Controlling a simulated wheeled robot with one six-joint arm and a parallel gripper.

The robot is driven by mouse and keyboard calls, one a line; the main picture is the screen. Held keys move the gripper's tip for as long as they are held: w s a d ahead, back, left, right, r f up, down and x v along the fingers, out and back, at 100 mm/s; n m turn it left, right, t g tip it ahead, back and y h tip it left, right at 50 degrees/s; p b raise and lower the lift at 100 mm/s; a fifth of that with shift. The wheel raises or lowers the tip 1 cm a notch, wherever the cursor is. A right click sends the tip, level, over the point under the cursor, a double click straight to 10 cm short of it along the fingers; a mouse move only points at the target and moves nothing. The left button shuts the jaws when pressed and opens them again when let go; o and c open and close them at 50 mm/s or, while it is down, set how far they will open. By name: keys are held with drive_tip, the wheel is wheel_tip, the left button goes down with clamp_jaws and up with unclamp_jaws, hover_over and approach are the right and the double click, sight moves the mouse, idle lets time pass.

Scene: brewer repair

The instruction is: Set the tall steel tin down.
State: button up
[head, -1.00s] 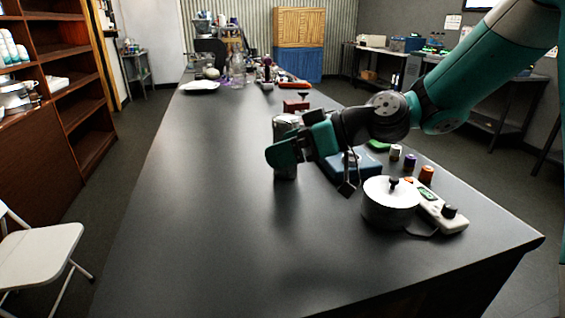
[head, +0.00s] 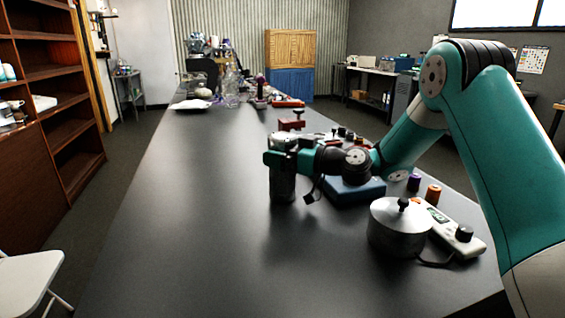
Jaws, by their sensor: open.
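The tall steel tin (head: 283,186) is a grey metal cylinder. It stands upright on the dark table (head: 200,220), left of the blue box. My gripper (head: 283,158) is at the upper part of the tin, its teal finger bodies around it, and it is open. The gripper hides part of the tin's upper side; the top shows just above it. I cannot tell whether the fingers still touch the tin.
A blue box (head: 355,192) lies just right of the tin. A red object (head: 291,124) stands behind. The table left of the tin is clear.

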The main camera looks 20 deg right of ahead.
drive_tip(key=c, duration=1.1)
